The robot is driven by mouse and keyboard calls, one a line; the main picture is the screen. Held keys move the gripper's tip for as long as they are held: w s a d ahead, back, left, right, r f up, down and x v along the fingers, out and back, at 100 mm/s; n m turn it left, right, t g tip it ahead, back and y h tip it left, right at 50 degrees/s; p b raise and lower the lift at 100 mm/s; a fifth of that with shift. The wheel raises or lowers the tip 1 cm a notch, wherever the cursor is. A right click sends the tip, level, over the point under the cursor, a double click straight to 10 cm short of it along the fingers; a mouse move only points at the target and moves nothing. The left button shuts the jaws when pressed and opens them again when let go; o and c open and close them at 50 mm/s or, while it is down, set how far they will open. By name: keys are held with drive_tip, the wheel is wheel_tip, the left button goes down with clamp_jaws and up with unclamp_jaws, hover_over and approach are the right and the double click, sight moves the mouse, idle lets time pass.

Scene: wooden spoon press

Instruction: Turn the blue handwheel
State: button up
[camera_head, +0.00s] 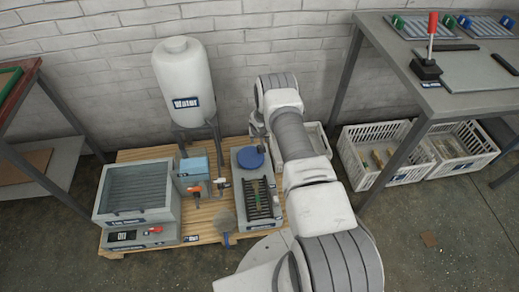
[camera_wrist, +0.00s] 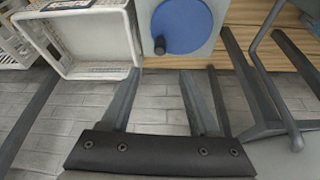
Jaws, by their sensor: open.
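The blue handwheel (camera_head: 251,157) sits flat on top of a grey machine on the wooden pallet. In the wrist view the blue handwheel (camera_wrist: 184,22) is at the top, cut off by the frame edge, with a dark round knob (camera_wrist: 180,42) near its rim. My gripper (camera_wrist: 162,78) is open and empty in the wrist view. Its fingers point toward the handwheel's side of the picture and are apart from it. In the head view my arm reaches over to the right of the handwheel, and its links hide most of the gripper.
A white water tank (camera_head: 184,82) on a metal stand is behind left of the handwheel. A grey cabinet (camera_head: 138,194) stands left on the pallet (camera_head: 142,154). A white crate (camera_wrist: 97,72) lies beside the machine. A grey table (camera_head: 470,97) stands right, with crates underneath.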

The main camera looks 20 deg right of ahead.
drive_tip(key=b, duration=0.7)
hover_over(251, 155)
drive_tip(key=d, duration=0.4)
drive_tip(key=f, duration=0.7)
drive_tip(key=s+f, duration=0.1)
drive_tip(key=f, duration=0.3)
drive_tip(key=shift+f, duration=0.3)
drive_tip(key=shift+b+x, duration=0.85)
drive_tip(key=shift+b, duration=0.15)
drive_tip(key=shift+w+r, duration=0.1)
drive_tip(key=shift+w, duration=0.05)
clamp_jaws()
